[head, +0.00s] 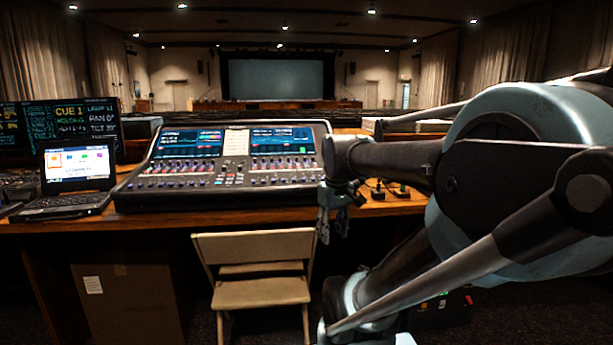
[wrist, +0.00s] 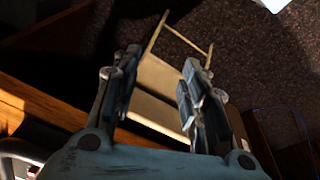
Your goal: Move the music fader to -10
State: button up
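The mixing desk (head: 222,168) stands on the wooden table, with two screens and rows of small faders (head: 285,164) across its sloped face. I cannot tell which fader is the music one, and the labels and scale marks are too small to read. My gripper (head: 333,228) hangs to the right of the desk's front edge, beside and apart from it, pointing down. In the wrist view my gripper (wrist: 157,85) has its two fingers apart with nothing between them. The desk is not seen in the wrist view.
A folding chair (head: 258,272) stands in front of the table, below the desk; it also shows in the wrist view (wrist: 160,78). A laptop (head: 72,180) and monitors (head: 85,118) are at the left. Small dark items (head: 390,190) lie on the table at the right.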

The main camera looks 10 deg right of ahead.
jog(key=w+r+n, duration=0.7)
jog(key=w+r, duration=0.9)
jog(key=w, duration=0.1)
jog(key=n, duration=0.7)
send_near(313, 178)
jog(key=shift+g, duration=0.4)
jog(key=f, duration=0.2)
jog(key=w+f, duration=0.1)
jog(key=f, duration=0.4)
jog(key=shift+w+f, duration=0.35)
jog(key=shift+f, duration=0.05)
grip_shut()
jog(key=shift+w, duration=0.1)
